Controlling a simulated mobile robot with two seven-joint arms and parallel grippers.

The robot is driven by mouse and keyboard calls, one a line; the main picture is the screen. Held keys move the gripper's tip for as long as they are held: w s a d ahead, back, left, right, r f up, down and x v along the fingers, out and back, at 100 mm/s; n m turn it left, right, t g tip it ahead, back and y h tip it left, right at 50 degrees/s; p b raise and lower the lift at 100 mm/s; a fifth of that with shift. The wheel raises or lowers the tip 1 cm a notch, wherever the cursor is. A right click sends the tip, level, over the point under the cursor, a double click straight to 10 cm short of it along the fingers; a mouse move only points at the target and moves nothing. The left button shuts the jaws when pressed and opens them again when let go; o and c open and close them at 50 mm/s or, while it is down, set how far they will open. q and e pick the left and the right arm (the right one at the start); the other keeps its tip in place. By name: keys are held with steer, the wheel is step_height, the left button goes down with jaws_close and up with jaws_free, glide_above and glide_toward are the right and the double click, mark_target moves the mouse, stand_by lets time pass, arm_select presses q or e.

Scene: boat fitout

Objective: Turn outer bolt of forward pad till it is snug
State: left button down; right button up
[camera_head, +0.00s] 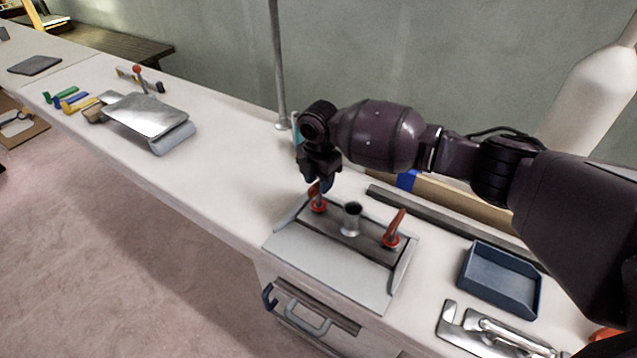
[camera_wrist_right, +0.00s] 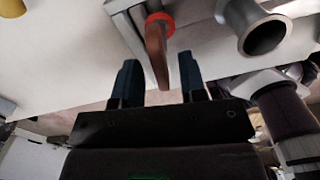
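A grey metal pad (camera_head: 338,262) sits at the front edge of the white bench, with a short silver tube (camera_head: 352,218) standing on it. Two bolts with red collars and reddish handles flank the tube: a left bolt (camera_head: 318,205) and a right bolt (camera_head: 392,240). My right gripper (camera_head: 323,186) is above the left bolt. In the right wrist view the gripper (camera_wrist_right: 158,78) is open, and the bolt's handle (camera_wrist_right: 156,52) reaches between the fingers with gaps on both sides. The tube (camera_wrist_right: 262,34) is beside it. My left gripper is not in view.
A blue tray (camera_head: 500,280) and a flat metal tool (camera_head: 495,332) lie right of the pad. A thin upright pole (camera_head: 279,70) stands behind the gripper. A second metal plate assembly (camera_head: 148,115) is farther left, with clear bench between.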

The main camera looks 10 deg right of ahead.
steer(key=shift+f, duration=0.6)
steer(key=shift+c, duration=0.4)
jaws_close()
